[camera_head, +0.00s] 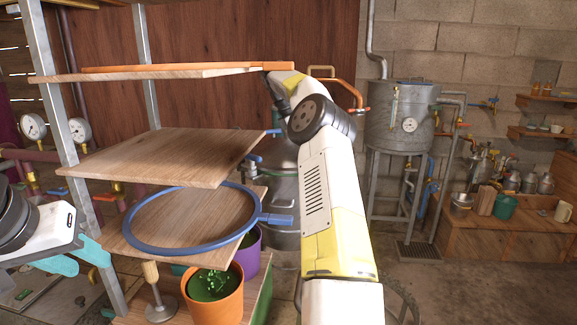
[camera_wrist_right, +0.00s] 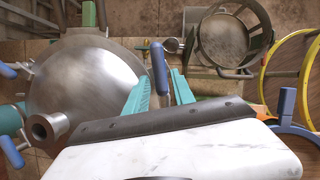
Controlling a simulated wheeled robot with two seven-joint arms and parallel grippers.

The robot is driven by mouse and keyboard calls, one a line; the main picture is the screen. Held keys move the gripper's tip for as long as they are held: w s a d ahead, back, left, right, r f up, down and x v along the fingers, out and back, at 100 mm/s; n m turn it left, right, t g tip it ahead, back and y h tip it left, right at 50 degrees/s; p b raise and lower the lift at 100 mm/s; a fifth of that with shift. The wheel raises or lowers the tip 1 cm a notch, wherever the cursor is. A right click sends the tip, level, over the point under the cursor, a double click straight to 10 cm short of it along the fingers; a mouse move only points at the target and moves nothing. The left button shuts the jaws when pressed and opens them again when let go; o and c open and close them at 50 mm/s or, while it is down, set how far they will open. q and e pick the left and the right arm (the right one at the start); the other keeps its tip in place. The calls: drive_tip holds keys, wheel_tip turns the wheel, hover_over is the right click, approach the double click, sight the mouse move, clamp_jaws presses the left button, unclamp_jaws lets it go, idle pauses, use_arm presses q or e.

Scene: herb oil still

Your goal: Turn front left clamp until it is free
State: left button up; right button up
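The round metal still lid (camera_wrist_right: 85,75) fills the left of the right wrist view. Blue clamp handles (camera_wrist_right: 8,70) sit around its rim, and one blue handle (camera_wrist_right: 159,68) stands at its right side. My right gripper (camera_wrist_right: 161,78) is open, with that handle between its teal fingertips and a gap visible. I cannot tell whether it touches. In the head view, the still body (camera_head: 285,195) is partly hidden by shelves and my right arm. My left gripper (camera_head: 92,264) appears open and empty at the left.
A wooden shelf rack (camera_head: 160,157) stands close in front, with a blue ring (camera_head: 130,237), an orange pot (camera_head: 213,295) and a purple pot (camera_head: 247,255). A metal tank (camera_head: 400,125) stands behind right.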

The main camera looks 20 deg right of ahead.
drive_tip(key=x, duration=0.7)
